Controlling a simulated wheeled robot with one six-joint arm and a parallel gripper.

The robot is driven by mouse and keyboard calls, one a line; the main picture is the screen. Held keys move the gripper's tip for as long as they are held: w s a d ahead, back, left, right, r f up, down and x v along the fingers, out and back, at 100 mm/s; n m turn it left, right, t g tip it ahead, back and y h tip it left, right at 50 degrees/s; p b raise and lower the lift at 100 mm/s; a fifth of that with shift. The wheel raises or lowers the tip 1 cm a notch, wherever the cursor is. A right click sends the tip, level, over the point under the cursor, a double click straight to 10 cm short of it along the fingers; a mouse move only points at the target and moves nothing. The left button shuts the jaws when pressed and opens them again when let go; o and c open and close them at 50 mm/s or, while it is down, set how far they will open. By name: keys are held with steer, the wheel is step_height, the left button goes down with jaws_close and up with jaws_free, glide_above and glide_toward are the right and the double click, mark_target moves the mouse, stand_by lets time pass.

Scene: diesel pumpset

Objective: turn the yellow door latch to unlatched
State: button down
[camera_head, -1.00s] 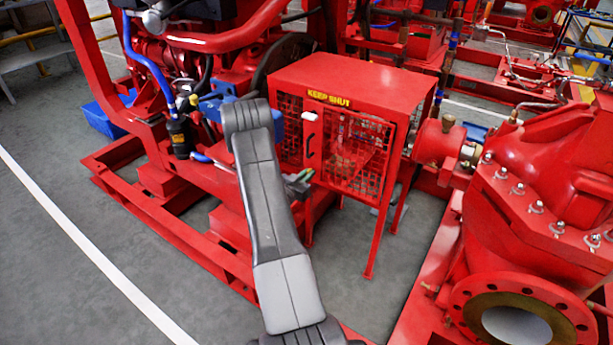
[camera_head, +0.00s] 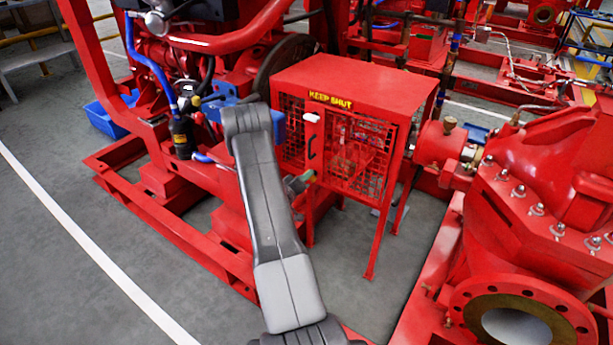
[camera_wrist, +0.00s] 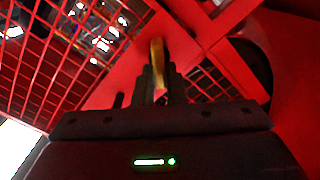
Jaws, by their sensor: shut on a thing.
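The yellow door latch (camera_wrist: 157,60) shows in the wrist view as a narrow upright bar against the red door frame. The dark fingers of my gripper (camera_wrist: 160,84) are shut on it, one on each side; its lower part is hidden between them. In the head view my gripper (camera_head: 299,183) is at the lower left edge of the red mesh door (camera_head: 355,155), partly hidden by my arm. The latch is too small there to make out clearly. The door looks closed.
The engine's red skid (camera_head: 170,225) lies left of my arm. A large red pump (camera_head: 530,215) stands at right. Grey floor (camera_head: 335,265) is open in front.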

steer(key=shift+a+f+n+p, duration=0.1)
steer(key=shift+f+n+p, duration=0.1)
steer(key=shift+n, duration=1.2)
steer(key=shift+f+n+p, duration=0.1)
steer(key=shift+n+p, duration=0.1)
steer(key=shift+n, duration=1.2)
steer(key=shift+a+f+n+p, duration=0.1)
steer(key=shift+f+n+p, duration=0.1)
steer(key=shift+n, duration=1.2)
steer(key=c, duration=1.5)
jaws_free()
steer(key=p+v, duration=0.2)
steer(key=v, duration=1.1)
steer(key=shift+s+a, duration=0.2)
steer(key=shift+s, duration=0.15)
steer(key=shift+w, duration=0.1)
